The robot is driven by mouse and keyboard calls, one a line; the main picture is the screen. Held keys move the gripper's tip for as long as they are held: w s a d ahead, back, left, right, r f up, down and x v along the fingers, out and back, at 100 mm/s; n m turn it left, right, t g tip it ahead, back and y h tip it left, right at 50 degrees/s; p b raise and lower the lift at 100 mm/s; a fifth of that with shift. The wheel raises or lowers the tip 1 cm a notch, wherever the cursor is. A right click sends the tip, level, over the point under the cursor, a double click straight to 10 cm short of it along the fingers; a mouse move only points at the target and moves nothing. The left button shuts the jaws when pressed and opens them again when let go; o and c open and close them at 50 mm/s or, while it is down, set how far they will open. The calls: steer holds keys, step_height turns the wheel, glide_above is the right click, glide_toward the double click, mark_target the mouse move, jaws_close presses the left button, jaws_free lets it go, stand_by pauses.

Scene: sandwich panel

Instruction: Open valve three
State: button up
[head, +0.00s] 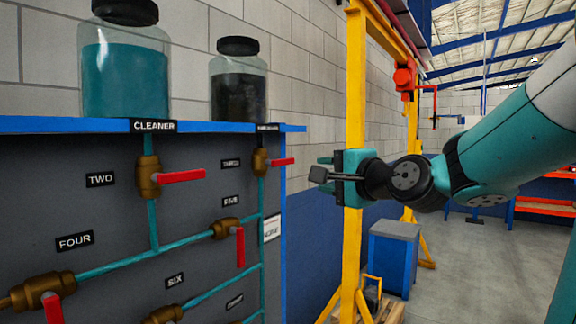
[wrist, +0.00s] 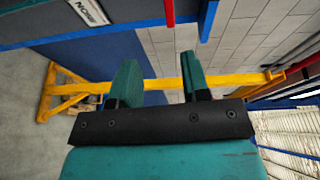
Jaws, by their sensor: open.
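Valve three (head: 259,162) is a brass valve at the right side of the grey panel, beside a small dark label reading THREE (head: 231,163). Its red handle (head: 283,161) points right, roughly level, across the upright teal pipe. My gripper (head: 326,174) is right of the handle in the head view, apart from it, with nothing between its fingers. The wrist view shows the two teal fingers (wrist: 158,66) spread apart. A red bar (wrist: 170,12) at the top edge there may be the handle; I cannot tell for sure.
The blue shelf (head: 60,125) above the panel holds a teal jar (head: 125,80) and a dark jar (head: 238,95). Valve two (head: 149,178) and valve five (head: 225,229) have red handles nearby. A yellow frame (head: 355,95) stands behind my gripper.

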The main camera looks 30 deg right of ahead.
mark_target(289, 162)
steer(key=shift+m+h, duration=0.5)
steer(key=w+p, duration=0.2)
steer(key=w, duration=0.3)
steer(key=w+d+p, duration=0.1)
steer(key=w+p, duration=0.2)
steer(key=w, duration=0.3)
steer(key=w+d+p, duration=0.1)
steer(key=w+p, duration=0.1)
steer(key=w, duration=0.4)
steer(key=shift+d+r, duration=0.1)
steer(key=shift+r, duration=0.3)
steer(key=shift+c, duration=0.2)
jaws_close()
